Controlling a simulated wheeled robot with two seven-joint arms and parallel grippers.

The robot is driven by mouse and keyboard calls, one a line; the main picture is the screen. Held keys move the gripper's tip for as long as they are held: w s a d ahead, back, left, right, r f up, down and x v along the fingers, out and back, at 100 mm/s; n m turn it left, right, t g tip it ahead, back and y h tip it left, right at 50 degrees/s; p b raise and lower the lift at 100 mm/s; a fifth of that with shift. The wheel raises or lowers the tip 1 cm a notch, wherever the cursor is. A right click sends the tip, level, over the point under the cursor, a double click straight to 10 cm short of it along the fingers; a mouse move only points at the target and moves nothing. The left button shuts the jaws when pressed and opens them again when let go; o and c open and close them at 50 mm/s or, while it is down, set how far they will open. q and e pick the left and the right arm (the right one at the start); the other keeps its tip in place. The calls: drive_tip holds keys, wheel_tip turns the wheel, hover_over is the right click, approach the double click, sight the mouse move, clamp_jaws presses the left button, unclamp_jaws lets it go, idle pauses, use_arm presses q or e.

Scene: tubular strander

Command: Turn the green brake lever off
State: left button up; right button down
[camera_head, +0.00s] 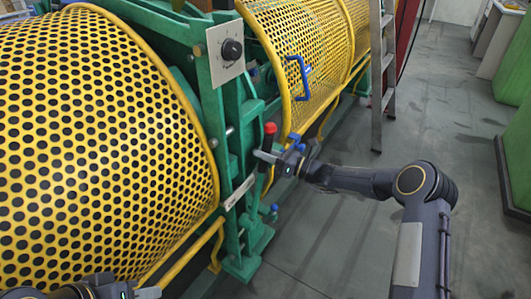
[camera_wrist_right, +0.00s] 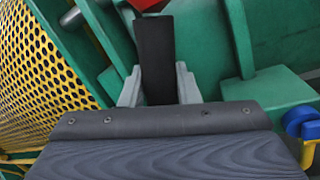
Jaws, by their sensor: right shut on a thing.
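The brake lever shows a black grip (camera_head: 267,143) with a red tip (camera_head: 270,128), standing roughly upright beside the green machine frame (camera_head: 225,115). My right gripper (camera_head: 264,156) is shut on the black grip, below the red tip. In the right wrist view, the dark grip (camera_wrist_right: 156,55) sits between the two grey fingers (camera_wrist_right: 157,88), with the red part (camera_wrist_right: 148,4) at the top edge. The lever's lower end is hidden in the head view. My left gripper (camera_head: 148,293) shows only partly at the bottom left edge, away from the lever; its finger opening is unclear.
Yellow perforated guards (camera_head: 90,140) flank the frame, with another guard (camera_head: 300,50) behind. A blue handle (camera_head: 298,78) is on the far guard. A ladder (camera_head: 377,75) stands behind.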

drive_tip(key=c, duration=1.5)
unclamp_jaws()
drive_tip(key=shift+w+d, duration=0.25)
drive_tip(key=shift+d, duration=0.1)
drive_tip(key=o, duration=0.4)
drive_tip(key=shift+a, duration=0.1)
drive_tip(key=v, duration=0.8)
drive_tip(key=shift+a+f+p, duration=0.1)
drive_tip(key=shift+p, duration=0.3)
